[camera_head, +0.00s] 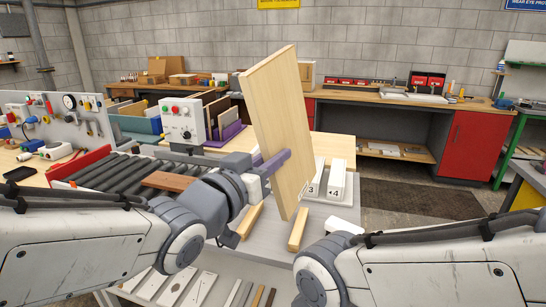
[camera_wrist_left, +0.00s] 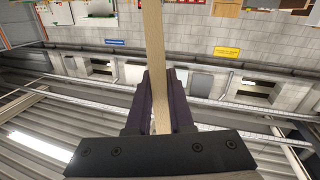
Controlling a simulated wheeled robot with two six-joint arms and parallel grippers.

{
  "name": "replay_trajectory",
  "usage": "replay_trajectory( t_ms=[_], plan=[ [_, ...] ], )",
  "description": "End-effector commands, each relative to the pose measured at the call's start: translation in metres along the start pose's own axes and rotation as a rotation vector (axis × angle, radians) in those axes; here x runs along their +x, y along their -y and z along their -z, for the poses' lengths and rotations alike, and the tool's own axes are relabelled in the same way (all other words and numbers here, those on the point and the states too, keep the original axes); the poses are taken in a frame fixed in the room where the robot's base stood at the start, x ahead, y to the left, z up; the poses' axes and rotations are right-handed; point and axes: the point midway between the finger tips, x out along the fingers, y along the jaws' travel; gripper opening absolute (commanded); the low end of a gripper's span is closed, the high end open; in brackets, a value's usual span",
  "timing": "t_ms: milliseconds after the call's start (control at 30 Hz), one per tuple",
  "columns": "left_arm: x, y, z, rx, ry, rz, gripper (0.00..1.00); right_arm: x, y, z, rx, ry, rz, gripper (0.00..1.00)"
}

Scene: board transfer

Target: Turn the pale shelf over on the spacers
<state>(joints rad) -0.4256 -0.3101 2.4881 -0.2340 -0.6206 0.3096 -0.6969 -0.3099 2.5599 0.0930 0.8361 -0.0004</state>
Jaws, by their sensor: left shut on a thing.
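The pale shelf (camera_head: 273,120) is a long light-wood board. It stands on end, slightly tilted, in the air above the grey work surface. My left gripper (camera_head: 277,161) is shut on it at the lower half. In the left wrist view the shelf (camera_wrist_left: 155,50) shows edge-on, clamped between the two fingers of the left gripper (camera_wrist_left: 160,105). Two wooden spacers, a left one (camera_head: 250,219) and a right one (camera_head: 298,229), lie apart on the grey surface near the shelf's lower end. Whether that end touches anything is unclear.
Numbered white blocks (camera_head: 338,186) stand just right of the shelf. A roller conveyor (camera_head: 105,173) with a brown board (camera_head: 170,181) lies to the left, beside a control box (camera_head: 182,121). White boards and strips (camera_head: 188,290) lie below the grey surface (camera_head: 268,246).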

Motion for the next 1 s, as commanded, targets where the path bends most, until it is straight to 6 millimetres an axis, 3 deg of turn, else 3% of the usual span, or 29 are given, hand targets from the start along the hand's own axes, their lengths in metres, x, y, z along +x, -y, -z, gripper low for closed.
replay_trajectory(
  t_ms=[267,1000],
  plan=[
    [0.0001,-0.0004,0.0024,0.180,-0.007,-0.001,0.00,-0.0001,0.0000,0.0000,0.000,0.000,0.000,0.86],
    [0.0001,-0.0004,0.0025,1.294,-0.007,0.004,0.00,0.0000,0.0000,0.0000,0.000,0.000,0.000,0.86]
  ],
)
